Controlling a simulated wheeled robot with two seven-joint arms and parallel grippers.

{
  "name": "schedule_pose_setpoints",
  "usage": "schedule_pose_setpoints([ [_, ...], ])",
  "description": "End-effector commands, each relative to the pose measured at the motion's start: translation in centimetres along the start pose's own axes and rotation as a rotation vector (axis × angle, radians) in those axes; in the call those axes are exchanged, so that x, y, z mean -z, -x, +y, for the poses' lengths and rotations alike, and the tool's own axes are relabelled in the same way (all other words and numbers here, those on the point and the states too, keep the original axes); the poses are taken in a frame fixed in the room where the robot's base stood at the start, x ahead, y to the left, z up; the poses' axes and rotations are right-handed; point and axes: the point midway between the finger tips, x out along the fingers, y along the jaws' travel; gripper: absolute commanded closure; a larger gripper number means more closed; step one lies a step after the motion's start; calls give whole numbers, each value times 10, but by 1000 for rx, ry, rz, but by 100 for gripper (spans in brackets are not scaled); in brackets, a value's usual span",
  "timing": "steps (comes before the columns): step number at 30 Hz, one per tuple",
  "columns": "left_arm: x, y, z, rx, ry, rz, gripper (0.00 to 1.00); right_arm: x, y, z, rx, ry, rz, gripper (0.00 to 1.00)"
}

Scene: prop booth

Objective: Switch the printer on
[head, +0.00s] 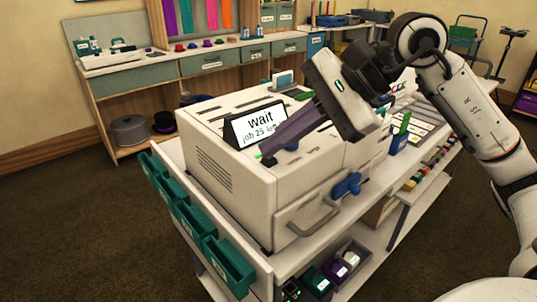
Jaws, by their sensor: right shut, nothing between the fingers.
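The printer (235,185) is a large off-white box on a white-topped cart. Its tilted black-framed screen (256,125) is lit and reads "Wait" with a smaller line, "job 25" and a word I cannot fully read. My right gripper (268,156) reaches in from the right over the printer's top, its dark fingers closed together with nothing between them. The fingertips are just below the screen, by a small green spot. I cannot tell whether they touch the surface. A blue knob (347,185) sits at the printer's front right corner. My left gripper is not in view.
Teal bins (228,268) hang along the cart's left side. A drawer with a grey handle (313,217) faces the front. Spools (337,268) lie on the lower shelf. A workbench (180,70) stands against the back wall. Brown carpet is clear at left.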

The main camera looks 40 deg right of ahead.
Motion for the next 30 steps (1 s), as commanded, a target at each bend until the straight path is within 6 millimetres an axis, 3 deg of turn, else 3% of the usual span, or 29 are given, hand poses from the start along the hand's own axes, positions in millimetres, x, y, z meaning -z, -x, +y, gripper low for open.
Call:
schedule_pose_setpoints([
  [17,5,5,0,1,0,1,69,-4,6,-4,-4,-1,3,100],
  [30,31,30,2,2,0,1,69,-26,37,-27,-2,0,2,100],
])
